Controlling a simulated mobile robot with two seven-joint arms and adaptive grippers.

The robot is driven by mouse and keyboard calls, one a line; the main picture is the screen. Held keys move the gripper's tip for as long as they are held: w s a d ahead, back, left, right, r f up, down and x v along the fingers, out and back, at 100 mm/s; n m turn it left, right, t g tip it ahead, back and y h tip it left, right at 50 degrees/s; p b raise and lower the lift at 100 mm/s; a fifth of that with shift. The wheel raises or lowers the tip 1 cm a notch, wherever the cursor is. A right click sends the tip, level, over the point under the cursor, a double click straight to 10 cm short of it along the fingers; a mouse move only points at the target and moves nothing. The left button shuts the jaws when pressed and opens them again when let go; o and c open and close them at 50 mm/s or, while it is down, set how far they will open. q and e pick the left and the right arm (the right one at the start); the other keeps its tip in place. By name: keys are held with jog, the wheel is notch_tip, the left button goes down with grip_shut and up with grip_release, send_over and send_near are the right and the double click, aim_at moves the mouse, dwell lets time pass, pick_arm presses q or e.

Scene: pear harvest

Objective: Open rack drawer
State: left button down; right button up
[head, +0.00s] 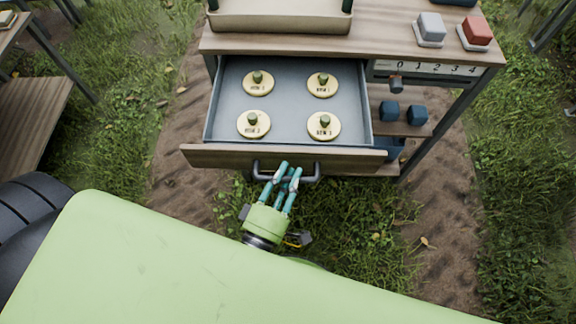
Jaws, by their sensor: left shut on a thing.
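The rack drawer (230,156) is pulled out from under the wooden top of the rack (300,46). Its grey inside shows, with several round yellowish discs (258,83) with dark green knobs lying in it. The drawer has a wooden front with a dark bar handle (308,178). My left gripper (281,174) is at the handle's left-middle part, its teal fingers shut on the bar. My right gripper is not in view.
A beige tray (280,22) stands on the rack top. A grey button (431,28) and a red button (475,32) sit at the top right, above a numbered scale (432,68). Dark blue blocks (389,110) lie on a lower shelf. Grass and soil surround the rack.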

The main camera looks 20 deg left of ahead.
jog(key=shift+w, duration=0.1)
pick_arm(q)
jog(key=c, duration=1.2)
grip_release()
jog(key=shift+o, duration=0.8)
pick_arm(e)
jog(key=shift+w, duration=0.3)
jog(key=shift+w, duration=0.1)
pick_arm(q)
jog(key=v, duration=1.2)
